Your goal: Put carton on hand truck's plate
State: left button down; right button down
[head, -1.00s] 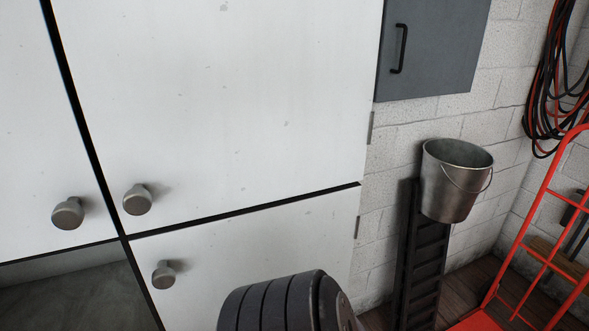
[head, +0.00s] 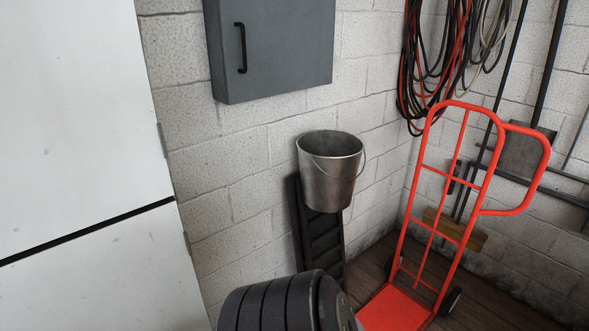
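The red hand truck (head: 440,205) stands upright in the corner at the right of the head view. Its flat red plate (head: 393,312) lies low at the bottom, partly cut off by the frame edge. No carton shows in this view. A dark ribbed part at the bottom centre is my own arm, and it covers the floor left of the plate. Neither gripper is in the picture.
A white cabinet (head: 75,130) fills the left side. A metal bucket (head: 330,172) sits above a black ladder-like rack (head: 320,232) by the wall. A grey wall box (head: 272,50) and hanging cables (head: 425,75) are higher up. Bare wooden floor (head: 490,308) shows right of the truck.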

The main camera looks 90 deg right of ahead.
aim_at(399, 307)
jog(key=k+l+z, duration=0.2)
jog(key=l+z, duration=0.2)
jog(key=k+l+z, duration=0.1)
jog(key=l+z, duration=0.25)
jog(key=l, duration=0.25)
jog(key=k+l+z, duration=0.1)
jog(key=l+z, duration=0.3)
jog(key=l, duration=0.15)
jog(key=l+z, duration=0.35)
jog(key=l, duration=0.2)
jog(key=i+l+z, duration=0.1)
jog(key=l+z, duration=0.3)
jog(key=l, duration=0.15)
jog(key=i+l+z, duration=0.2)
jog(key=l+z, duration=0.2)
jog(key=i+l+z, duration=0.35)
jog(key=l, duration=0.2)
jog(key=k+l, duration=0.05)
jog(key=k, duration=0.05)
